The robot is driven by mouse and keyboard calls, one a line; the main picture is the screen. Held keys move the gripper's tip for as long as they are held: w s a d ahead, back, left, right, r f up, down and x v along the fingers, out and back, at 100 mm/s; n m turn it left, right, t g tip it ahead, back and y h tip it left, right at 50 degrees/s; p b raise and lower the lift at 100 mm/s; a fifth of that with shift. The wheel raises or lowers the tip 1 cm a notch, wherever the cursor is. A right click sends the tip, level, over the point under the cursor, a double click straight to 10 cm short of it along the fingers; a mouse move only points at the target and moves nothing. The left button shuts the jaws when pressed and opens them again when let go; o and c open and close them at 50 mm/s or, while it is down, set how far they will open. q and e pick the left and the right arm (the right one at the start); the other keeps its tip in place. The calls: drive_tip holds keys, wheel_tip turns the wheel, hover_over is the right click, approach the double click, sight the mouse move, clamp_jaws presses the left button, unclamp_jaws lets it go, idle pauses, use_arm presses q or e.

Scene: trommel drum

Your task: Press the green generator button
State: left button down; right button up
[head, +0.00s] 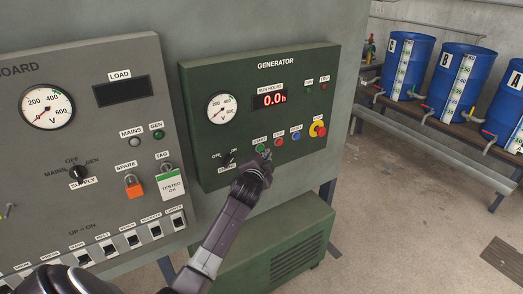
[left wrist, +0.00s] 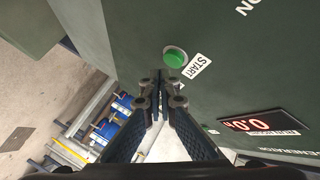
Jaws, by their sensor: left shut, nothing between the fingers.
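The green start button (head: 260,148) sits at the lower middle of the dark green generator panel (head: 235,105). In the left wrist view the button (left wrist: 174,58) is a round green cap beside a white START label (left wrist: 197,66). My left gripper (head: 266,155) is shut and empty, with its tips close to the button in the head view. In the left wrist view the closed fingertips (left wrist: 161,78) show just beside the button, not over it. I cannot tell the gap to the panel. My right gripper is not in view.
A red button (head: 279,142), a blue button (head: 296,136) and a red-and-yellow emergency stop (head: 318,129) sit right of the green one. A rotary switch (head: 229,160) is to its left. The hours display (head: 270,100) reads 0.0. A grey switchboard (head: 100,130) stands at left.

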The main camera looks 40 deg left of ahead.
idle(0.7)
use_arm(q)
drive_tip(key=shift+w+a, duration=0.15)
drive_tip(key=shift+a, duration=0.25)
drive_tip(key=shift+w+a, duration=0.2)
drive_tip(key=shift+a, duration=0.2)
idle(0.6)
drive_tip(key=shift+d+p, duration=0.1)
drive_tip(key=shift+p, duration=0.2)
drive_tip(key=shift+s+d+p, duration=0.35)
drive_tip(key=shift+s+d, duration=0.05)
drive_tip(key=shift+d, duration=0.3)
